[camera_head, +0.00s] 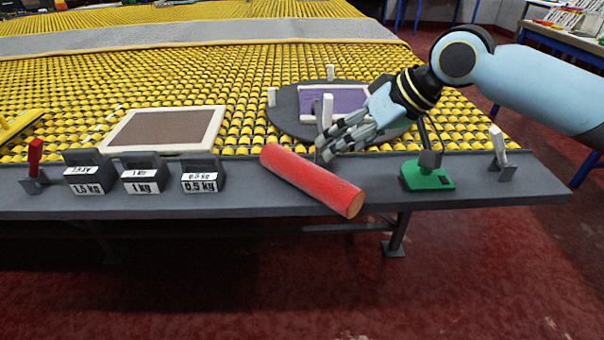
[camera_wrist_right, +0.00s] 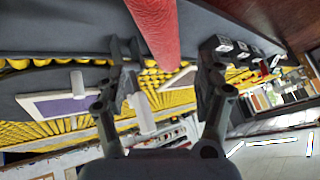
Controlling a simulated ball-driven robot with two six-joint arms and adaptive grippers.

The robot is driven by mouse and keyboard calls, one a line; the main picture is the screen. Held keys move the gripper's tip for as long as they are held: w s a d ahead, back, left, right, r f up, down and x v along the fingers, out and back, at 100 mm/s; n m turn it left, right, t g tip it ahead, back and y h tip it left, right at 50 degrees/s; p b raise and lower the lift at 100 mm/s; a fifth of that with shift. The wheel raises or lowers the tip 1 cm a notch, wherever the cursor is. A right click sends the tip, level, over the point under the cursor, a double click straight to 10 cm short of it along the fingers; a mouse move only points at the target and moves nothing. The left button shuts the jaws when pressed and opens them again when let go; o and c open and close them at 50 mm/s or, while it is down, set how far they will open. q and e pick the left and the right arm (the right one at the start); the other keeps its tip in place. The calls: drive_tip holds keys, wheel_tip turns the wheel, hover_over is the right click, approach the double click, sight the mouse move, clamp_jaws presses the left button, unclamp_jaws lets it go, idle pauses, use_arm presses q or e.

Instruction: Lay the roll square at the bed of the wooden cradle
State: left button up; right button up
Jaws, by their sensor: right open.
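The red roll (camera_head: 310,180) lies slantwise on the grey front ledge in the head view. Its near right end, with a tan end face, sticks out past the ledge's front edge. My right gripper (camera_head: 328,146) is open and empty, just above and behind the roll's middle. In the right wrist view the roll (camera_wrist_right: 157,32) passes the space between the open fingertips (camera_wrist_right: 168,78), at the top of the picture. I cannot make out a wooden cradle; the roll or gripper may hide it. My left gripper is not in view.
Weights (camera_head: 142,180) stand left of the roll, beside a red-handled clamp (camera_head: 35,160). A green-based tool (camera_head: 428,178) and a white-handled clamp (camera_head: 498,148) are to the right. Behind lie a pale-framed brown panel (camera_head: 160,128) and a round dark turntable (camera_head: 290,122) with upright pegs.

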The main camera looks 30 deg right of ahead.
sight(315, 166)
drive_tip(key=b+x, duration=0.1)
drive_tip(key=x, duration=0.3)
drive_tip(key=shift+f, duration=0.1)
drive_tip(key=shift+w+a+f, duration=0.25)
drive_tip(key=shift+w+f, duration=0.1)
drive_tip(key=shift+f, duration=0.1)
drive_tip(key=b+x, duration=0.1)
drive_tip(key=x, duration=0.4)
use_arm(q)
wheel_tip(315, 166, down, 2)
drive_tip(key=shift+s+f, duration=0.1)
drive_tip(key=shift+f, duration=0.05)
use_arm(e)
drive_tip(key=shift+r, duration=0.15)
drive_tip(key=c, duration=1.2)
